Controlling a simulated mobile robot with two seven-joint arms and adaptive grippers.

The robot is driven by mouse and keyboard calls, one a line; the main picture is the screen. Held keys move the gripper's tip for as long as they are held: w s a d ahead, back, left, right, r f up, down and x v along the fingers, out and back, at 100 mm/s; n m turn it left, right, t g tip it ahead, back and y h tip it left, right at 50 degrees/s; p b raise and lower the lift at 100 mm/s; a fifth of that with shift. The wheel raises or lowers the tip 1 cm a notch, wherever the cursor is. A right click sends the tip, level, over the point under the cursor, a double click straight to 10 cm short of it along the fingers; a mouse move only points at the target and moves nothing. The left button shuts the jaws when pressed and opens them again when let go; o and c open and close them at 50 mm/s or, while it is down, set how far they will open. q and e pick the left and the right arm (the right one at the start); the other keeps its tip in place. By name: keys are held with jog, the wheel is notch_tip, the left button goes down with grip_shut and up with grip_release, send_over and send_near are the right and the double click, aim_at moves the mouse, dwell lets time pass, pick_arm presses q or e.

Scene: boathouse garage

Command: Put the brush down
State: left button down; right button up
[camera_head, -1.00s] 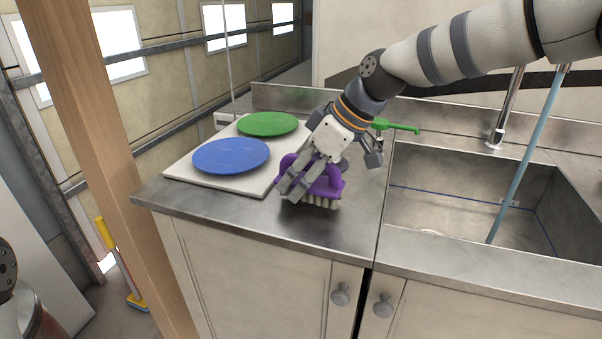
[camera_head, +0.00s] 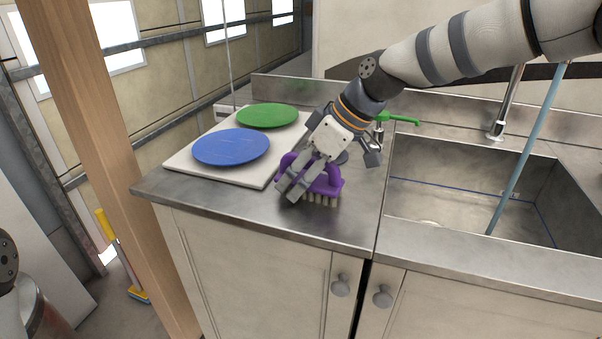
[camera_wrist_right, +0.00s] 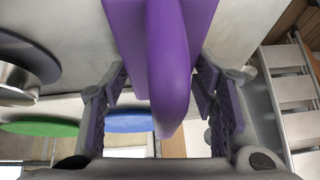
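The purple brush (camera_head: 325,184) stands bristles down on the metal counter (camera_head: 235,206), left of the sink. My right gripper (camera_head: 291,188) is low over it, with its fingers around the arched handle. In the right wrist view, the purple brush handle (camera_wrist_right: 168,65) lies between the two fingers of my right gripper (camera_wrist_right: 165,108). A gap shows on each side of the handle, so the fingers are open. The gripper hides part of the brush in the head view. My left gripper is not in view.
A blue plate (camera_head: 231,147) and a green plate (camera_head: 267,115) lie on a white board (camera_head: 262,171) left of the brush. The sink (camera_head: 450,200) is to the right, with a tap (camera_head: 507,105). A wooden post (camera_head: 95,150) stands at the left. The counter's front strip is clear.

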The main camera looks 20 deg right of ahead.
jog(key=v, duration=1.2)
grip_shut()
dwell(0.5)
jog(key=shift+r, duration=0.1)
dwell(0.5)
